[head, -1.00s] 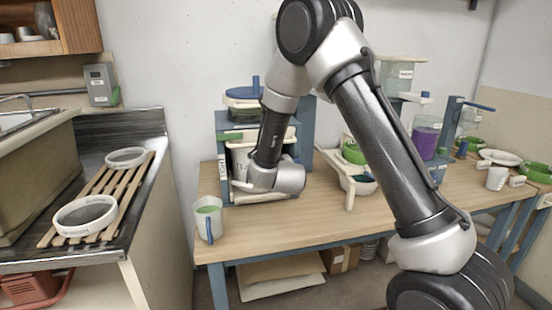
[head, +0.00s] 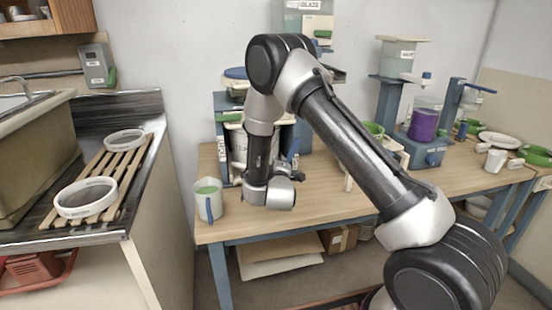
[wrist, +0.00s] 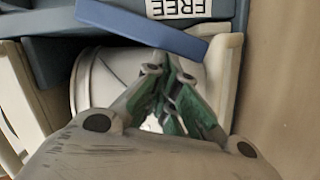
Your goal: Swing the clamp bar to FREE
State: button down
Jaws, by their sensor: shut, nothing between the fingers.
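In the wrist view a blue bar (wrist: 140,28), which looks like the clamp bar, lies slantwise just below a white label reading FREE (wrist: 179,8). Its right end is lower than its left. My gripper (wrist: 168,72) is shut and empty, its green-padded fingers just below the bar; I cannot tell whether they touch it. A white bucket (wrist: 90,75) sits behind the fingers in a blue and cream frame. In the head view my arm covers much of the blue stand (head: 222,140), and my gripper (head: 300,178) is small and dark at its front right.
A pitcher (head: 208,203) with green contents stands left of my wrist on the wooden table (head: 320,205). To the right are a purple container (head: 423,124) and a white cup (head: 495,160). A slatted rack (head: 103,175) with two rings lies on the left counter.

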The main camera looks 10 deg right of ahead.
jog(key=shift+d+f+n, duration=0.45)
jog(key=shift+n, duration=0.15)
jog(key=shift+d+f, duration=0.35)
jog(key=shift+d, duration=0.2)
jog(key=shift+s, duration=0.1)
